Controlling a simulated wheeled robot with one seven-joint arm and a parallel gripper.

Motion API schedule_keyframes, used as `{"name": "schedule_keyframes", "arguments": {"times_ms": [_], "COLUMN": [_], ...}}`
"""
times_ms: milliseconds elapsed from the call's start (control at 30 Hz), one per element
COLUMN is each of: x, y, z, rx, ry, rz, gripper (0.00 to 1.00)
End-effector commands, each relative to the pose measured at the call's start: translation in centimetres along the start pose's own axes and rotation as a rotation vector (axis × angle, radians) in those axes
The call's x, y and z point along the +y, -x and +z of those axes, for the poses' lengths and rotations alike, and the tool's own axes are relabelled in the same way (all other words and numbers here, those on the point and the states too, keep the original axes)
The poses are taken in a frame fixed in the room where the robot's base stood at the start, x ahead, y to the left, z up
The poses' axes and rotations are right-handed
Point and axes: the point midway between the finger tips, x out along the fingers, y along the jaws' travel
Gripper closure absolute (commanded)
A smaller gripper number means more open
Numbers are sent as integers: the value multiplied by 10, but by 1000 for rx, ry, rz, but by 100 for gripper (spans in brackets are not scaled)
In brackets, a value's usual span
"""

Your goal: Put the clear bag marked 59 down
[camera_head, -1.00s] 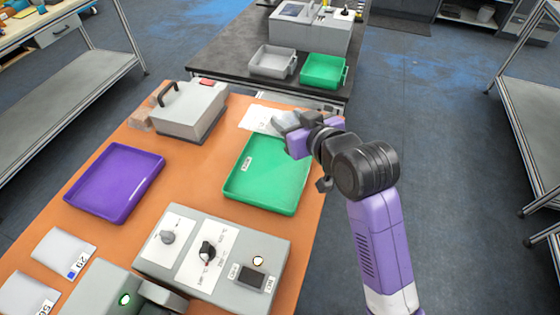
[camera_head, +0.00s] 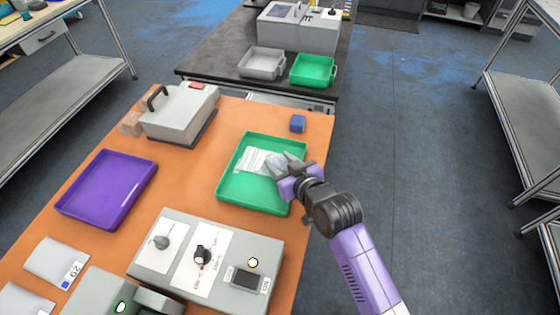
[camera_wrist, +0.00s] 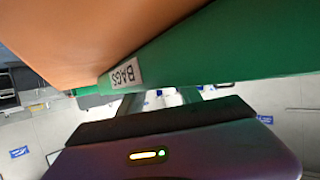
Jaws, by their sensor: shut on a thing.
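My gripper (camera_head: 279,164) is shut on a clear, whitish bag (camera_head: 252,161) over the green tray (camera_head: 240,198) in the head view. The bag extends left from my fingers and looks flat. I cannot tell whether it touches the tray floor, and its number is not readable. In the wrist view, my gripper (camera_wrist: 160,98) is close to a green tray edge (camera_wrist: 225,45) with a label reading BAGS (camera_wrist: 126,74). The bag cannot be made out clearly there.
A purple tray (camera_head: 105,188) is at left. A blue block (camera_head: 298,123) sits beyond the green tray. A grey control box (camera_head: 222,262) stands in front, and a grey lidded device (camera_head: 178,117) behind. Labelled grey bags (camera_head: 52,258) lie at lower left. Orange table shows between them.

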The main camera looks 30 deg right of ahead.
Motion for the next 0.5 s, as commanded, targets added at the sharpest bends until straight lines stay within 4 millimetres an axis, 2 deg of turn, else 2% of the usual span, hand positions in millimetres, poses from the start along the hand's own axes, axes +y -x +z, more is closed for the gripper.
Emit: {"name": "schedule_keyframes", "arguments": {"times_ms": [333,367,400,500], "x": [0,0,0,0], "y": [-2,-1,-1,-1], "z": [3,3,2,2], "rx": [1,0,0,0], "ry": [0,0,0,0], "rz": [0,0,0,0], "gripper": [100,55,50,50]}}
